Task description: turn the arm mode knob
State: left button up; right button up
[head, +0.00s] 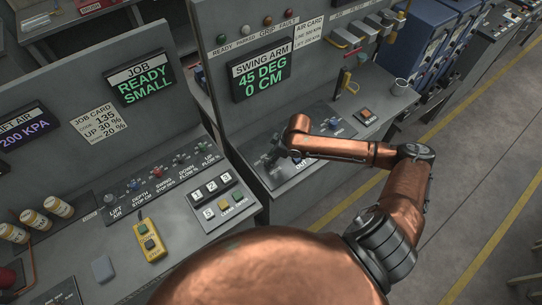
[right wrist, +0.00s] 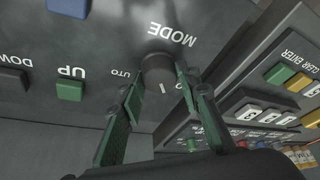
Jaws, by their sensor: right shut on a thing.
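The arm mode knob (right wrist: 157,72) is a dark round knob on the grey panel in the right wrist view, below the word MODE, which reads upside down. A light pointer line shows on it. The word AUTO is partly visible to its left, and another label to its right is mostly covered by a finger. My right gripper (right wrist: 160,82) has its green-padded fingers shut on the knob, one on each side. In the head view the right gripper (head: 272,158) is at the swing arm console, and the knob is hidden there. My left gripper is out of view.
The swing arm display (head: 261,78) reads 45 DEG, 0 CM. Near the knob are a green UP button (right wrist: 70,89), a dark DOWN button (right wrist: 14,82) and a blue button (right wrist: 69,7). A numbered keypad (head: 211,189) sits close by.

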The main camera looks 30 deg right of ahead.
jog(key=m+p, duration=0.2)
jog(key=p, duration=0.2)
jog(key=m+h+p, duration=0.1)
jog(key=m+p, duration=0.2)
jog(key=p, duration=0.1)
jog(key=shift+s+a+r+t+h, duration=0.1)
jog(key=shift+a+r+t+h, duration=0.1)
jog(key=shift+t+h, duration=0.15)
jog(key=shift+f+m+t+h+p, duration=0.25)
jog(key=shift+m+h+p, duration=0.1)
jog(key=shift+m+p, duration=0.75)
jog(key=o, duration=1.2)
jog(key=shift+c, duration=0.2)
jog(key=v, duration=1.2)
